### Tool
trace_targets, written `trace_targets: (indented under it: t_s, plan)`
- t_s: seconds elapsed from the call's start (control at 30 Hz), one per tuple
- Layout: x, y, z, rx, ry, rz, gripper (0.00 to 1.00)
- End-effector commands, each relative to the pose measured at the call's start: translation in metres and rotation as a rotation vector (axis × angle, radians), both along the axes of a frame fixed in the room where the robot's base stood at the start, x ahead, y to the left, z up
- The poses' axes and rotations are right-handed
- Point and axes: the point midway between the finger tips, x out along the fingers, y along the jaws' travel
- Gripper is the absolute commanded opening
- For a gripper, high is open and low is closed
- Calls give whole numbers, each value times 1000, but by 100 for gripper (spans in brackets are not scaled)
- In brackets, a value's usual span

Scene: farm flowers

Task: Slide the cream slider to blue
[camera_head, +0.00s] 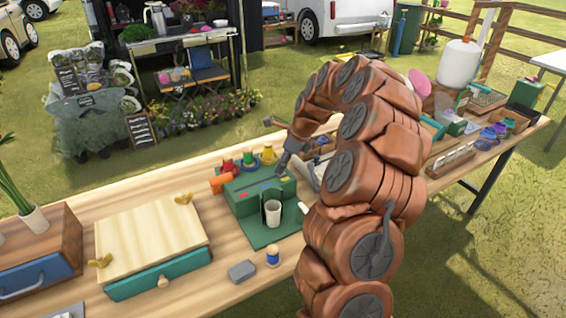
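A green box-shaped device (250,196) sits on a green mat (262,237) in the middle of the wooden table. Its top carries small coloured marks, including a red one and a blue one, too small to tell apart well. I cannot pick out the cream slider for certain. My gripper (282,166) is at the right end of the device's top, pointing down. Its fingers are small and dark, and I cannot tell whether they touch the device. My arm hides the area to the right.
A pale cup (272,213) stands at the device's front. Red, green and yellow items (248,160) stand behind it. A grey block (242,271) and a blue-and-cream spool (272,256) lie in front.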

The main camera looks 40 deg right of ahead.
Motion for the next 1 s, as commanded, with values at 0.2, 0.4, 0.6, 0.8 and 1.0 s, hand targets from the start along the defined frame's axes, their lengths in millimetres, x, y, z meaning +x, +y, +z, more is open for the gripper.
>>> trace_targets:
  t_s: [0.2,0.4,0.6,0.8,1.0]
  plan:
    - [0,0,0,0,0,0,14]
    - [0,0,0,0,0,0,0]
    - [0,0,0,0,0,0,0]
    - [0,1,0,-1,1,0,0]
    - [3,20,1,-2,-3,2,0]
